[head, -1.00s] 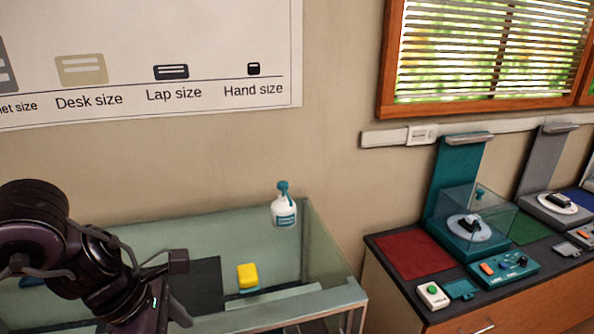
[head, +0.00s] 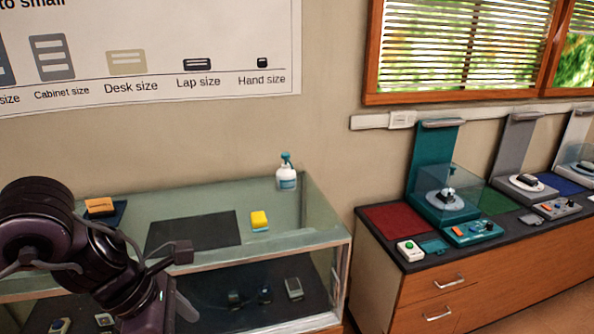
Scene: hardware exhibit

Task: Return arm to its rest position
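My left arm (head: 85,245) comes in from the left edge, in front of the glass display case. Its dark wrist hangs down near the lower left of the head view. My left gripper (head: 180,312) is at the bottom, with only a grey finger part showing, so I cannot tell if it is open or shut. I see nothing held in it. My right arm and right gripper are not in view.
The glass case (head: 342,240) carries a yellow sponge (head: 259,220), a spray bottle (head: 286,173), a dark mat (head: 193,233) and an orange-topped block (head: 99,206). Devices sit inside. A wooden counter (head: 450,290) with exhibit stations stands right. Floor shows at lower right.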

